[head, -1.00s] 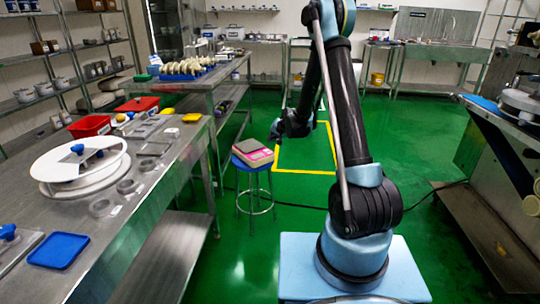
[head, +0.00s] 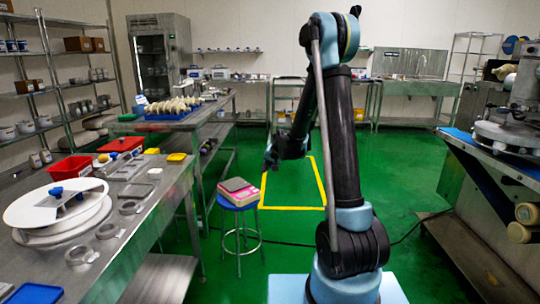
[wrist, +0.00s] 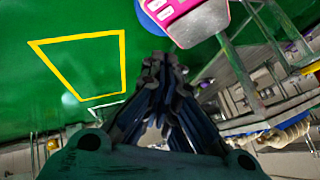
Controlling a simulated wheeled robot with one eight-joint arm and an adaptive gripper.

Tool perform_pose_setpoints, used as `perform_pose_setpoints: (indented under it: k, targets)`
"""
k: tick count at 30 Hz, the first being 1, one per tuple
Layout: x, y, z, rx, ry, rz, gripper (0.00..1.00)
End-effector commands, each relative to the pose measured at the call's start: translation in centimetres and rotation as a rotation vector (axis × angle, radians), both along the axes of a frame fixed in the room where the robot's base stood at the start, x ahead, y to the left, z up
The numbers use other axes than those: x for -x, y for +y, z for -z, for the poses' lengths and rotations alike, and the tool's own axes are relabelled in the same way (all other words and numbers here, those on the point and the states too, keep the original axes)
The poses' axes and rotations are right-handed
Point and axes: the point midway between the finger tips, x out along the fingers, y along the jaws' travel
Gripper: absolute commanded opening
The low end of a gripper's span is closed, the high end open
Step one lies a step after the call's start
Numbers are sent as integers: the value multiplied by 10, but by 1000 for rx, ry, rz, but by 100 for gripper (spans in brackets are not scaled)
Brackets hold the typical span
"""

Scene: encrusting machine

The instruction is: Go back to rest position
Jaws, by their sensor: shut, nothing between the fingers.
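My gripper (wrist: 163,72) is shut and empty in the wrist view, its dark fingers together over the green floor. In the head view my arm is raised in front of my base and bends down on its far side, with the gripper (head: 270,163) small and dark at the end. It hangs in free air, apart from the stool and tables. A pink scale (head: 239,191) on a blue round stool (head: 238,203) lies below and left of it. The scale also shows at the top of the wrist view (wrist: 188,15).
A steel table (head: 165,195) with a white round machine part, red bins and rings stands at left. Another steel table (head: 215,105) with a blue tray is behind it. A machine bench (head: 480,150) stands at right. Green floor with a yellow outline (head: 292,208) is clear ahead.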

Motion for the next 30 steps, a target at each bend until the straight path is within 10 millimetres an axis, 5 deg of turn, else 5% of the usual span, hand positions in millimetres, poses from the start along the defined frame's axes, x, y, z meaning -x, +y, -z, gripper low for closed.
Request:
perform_pose_setpoints:
  k: [15, 30]
  targets:
    - [106, -73, -68, 130, 75, -29, 0]
    - [226, -133, -95, 244, 161, -60, 0]
